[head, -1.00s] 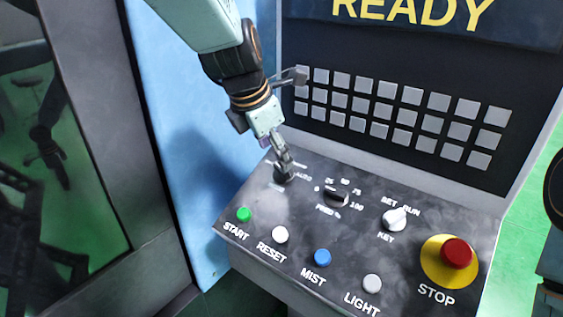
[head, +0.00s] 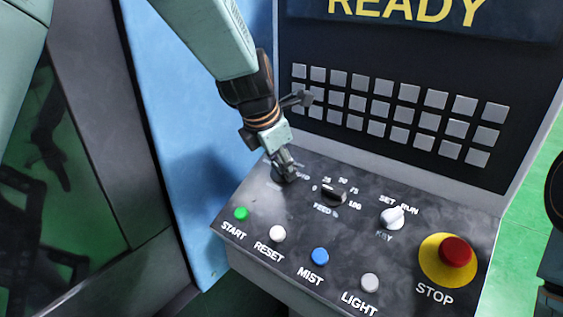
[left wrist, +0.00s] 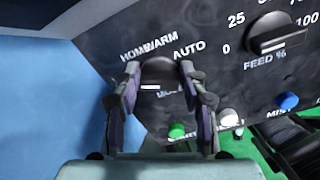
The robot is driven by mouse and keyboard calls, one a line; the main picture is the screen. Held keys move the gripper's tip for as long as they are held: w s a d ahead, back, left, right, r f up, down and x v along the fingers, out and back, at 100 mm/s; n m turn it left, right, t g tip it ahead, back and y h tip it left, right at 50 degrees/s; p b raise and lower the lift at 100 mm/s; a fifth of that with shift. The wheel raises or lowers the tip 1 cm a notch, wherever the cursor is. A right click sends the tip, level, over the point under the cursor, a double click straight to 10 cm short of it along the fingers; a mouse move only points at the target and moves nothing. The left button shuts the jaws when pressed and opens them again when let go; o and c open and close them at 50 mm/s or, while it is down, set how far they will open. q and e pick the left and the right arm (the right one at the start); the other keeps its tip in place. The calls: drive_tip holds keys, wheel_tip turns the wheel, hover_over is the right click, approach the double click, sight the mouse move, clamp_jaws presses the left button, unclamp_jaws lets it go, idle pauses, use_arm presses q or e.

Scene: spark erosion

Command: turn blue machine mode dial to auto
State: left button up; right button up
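The dark mode dial (left wrist: 158,74) sits on the control panel with HOME, WARM and AUTO printed around it in the left wrist view. A short white mark shows on its near side; which label it points to I cannot tell. My left gripper (left wrist: 159,70) has one finger on each side of the dial, with no clear gap. In the head view the left gripper (head: 286,170) comes down onto the panel's upper left and hides most of the dial.
The feed dial (head: 333,195) is close to the right of my left gripper. The white key switch (head: 391,217), green START button (head: 241,214) and red STOP button (head: 455,251) are on the same panel (head: 300,220). A keypad (head: 380,109) rises behind. The blue wall (head: 185,130) is left.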

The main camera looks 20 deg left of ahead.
use_arm(q)
drive_tip(key=shift+f, duration=0.1)
drive_tip(key=shift+c, duration=0.7)
drive_tip(key=c, duration=0.4)
